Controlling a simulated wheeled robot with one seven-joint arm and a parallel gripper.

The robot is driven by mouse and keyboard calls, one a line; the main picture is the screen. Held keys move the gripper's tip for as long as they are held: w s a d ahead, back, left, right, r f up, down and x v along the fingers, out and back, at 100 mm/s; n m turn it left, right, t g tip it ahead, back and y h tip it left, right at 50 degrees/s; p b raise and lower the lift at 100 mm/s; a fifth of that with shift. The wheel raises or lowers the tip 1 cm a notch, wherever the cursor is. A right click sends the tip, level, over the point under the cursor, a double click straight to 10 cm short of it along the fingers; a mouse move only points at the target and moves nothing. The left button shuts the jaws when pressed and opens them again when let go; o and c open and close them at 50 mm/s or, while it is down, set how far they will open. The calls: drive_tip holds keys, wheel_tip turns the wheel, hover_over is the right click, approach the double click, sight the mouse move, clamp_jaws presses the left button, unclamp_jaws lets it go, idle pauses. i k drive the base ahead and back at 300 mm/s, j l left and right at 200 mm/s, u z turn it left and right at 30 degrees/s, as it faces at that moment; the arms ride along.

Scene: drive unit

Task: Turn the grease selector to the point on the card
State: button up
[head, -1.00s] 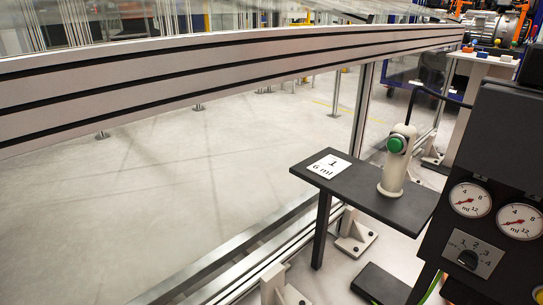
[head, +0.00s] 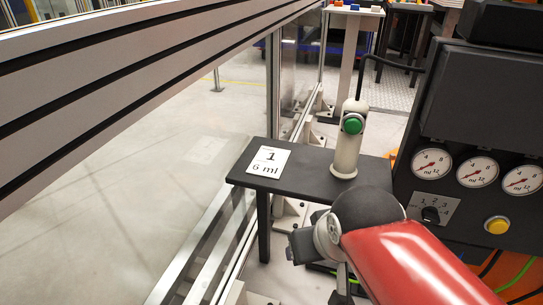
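The white card (head: 268,162) reads "1" and "6 ml" and lies on the left of a small dark shelf (head: 310,178). The grease selector (head: 430,215) is a black knob on a pale plate (head: 452,206) marked with 1, 2, 3 and 4, low on the dark panel at right. The direction it points is too small to tell. My red arm reaches in from the lower right, left of and below the selector. My gripper (head: 318,258) is only partly visible beyond the wrist, below the shelf and apart from the selector; its fingers cannot be made out.
A pale post with a green button (head: 353,124) stands on the shelf beside the panel. Several round gauges (head: 432,164) sit above the selector, and a yellow button (head: 496,225) is right of it. A long striped beam (head: 150,75) crosses the left.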

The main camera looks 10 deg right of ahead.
sight(429, 215)
drive_tip(key=z, duration=1.5)
